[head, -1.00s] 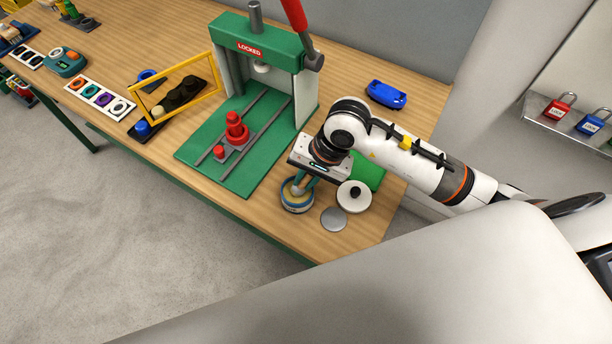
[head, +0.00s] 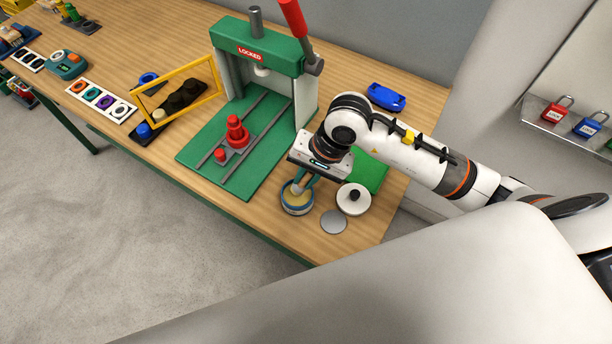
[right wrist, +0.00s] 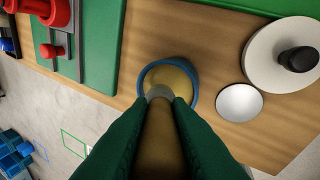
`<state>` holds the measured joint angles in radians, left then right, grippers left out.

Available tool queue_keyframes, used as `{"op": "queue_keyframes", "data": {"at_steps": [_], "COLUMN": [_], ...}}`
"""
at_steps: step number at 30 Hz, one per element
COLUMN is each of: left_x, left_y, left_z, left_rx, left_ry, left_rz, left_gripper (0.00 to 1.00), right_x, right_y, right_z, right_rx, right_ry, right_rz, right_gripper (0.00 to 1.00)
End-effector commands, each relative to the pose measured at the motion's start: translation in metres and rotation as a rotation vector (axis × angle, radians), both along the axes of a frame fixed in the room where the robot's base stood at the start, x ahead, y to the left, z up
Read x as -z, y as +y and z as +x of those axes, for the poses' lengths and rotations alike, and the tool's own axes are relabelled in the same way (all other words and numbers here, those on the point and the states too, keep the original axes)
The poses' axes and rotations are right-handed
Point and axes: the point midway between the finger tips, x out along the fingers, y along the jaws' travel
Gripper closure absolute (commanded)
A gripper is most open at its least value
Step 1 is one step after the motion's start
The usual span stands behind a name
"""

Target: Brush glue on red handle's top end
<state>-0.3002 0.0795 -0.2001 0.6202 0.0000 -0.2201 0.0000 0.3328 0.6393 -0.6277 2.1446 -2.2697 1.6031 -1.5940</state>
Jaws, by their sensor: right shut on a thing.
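A red stepped handle (head: 237,130) stands upright on the grey slide of the green press. A smaller red piece (head: 220,154) is beside it. My right gripper (head: 306,181) is shut on a brush (right wrist: 160,130), whose wooden handle runs between the dark green fingers. The brush points down into a round glue pot (head: 297,207) with a blue rim and yellowish content. The pot also shows in the right wrist view (right wrist: 191,82). Whether the bristles touch the glue is not clear. My left gripper is not in view.
A white lid with a black knob (head: 354,199) and a grey disc (head: 333,222) lie right of the pot. The press frame (head: 308,95), marked LOCKED, rises behind, with a red lever (head: 293,17). A yellow frame (head: 175,90) stands left. A blue object (head: 387,97) lies behind my arm.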

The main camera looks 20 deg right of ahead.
Motion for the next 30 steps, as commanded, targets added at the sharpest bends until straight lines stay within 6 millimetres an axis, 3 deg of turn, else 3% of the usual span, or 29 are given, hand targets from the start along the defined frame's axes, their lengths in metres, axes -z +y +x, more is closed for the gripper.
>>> {"op": "queue_keyframes", "data": {"at_steps": [16, 30], "left_x": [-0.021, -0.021], "left_y": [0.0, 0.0], "left_z": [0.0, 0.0], "left_rx": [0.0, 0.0], "left_ry": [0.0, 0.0], "left_rz": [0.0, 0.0], "left_gripper": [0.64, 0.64], "right_x": [-0.046, -0.048], "right_y": [0.0, 0.0], "right_z": [0.001, 0.001], "right_rx": [-0.001, 0.0], "right_ry": [-0.005, -0.004], "right_rz": [0.001, 0.002], "right_gripper": [1.0, 1.0]}}
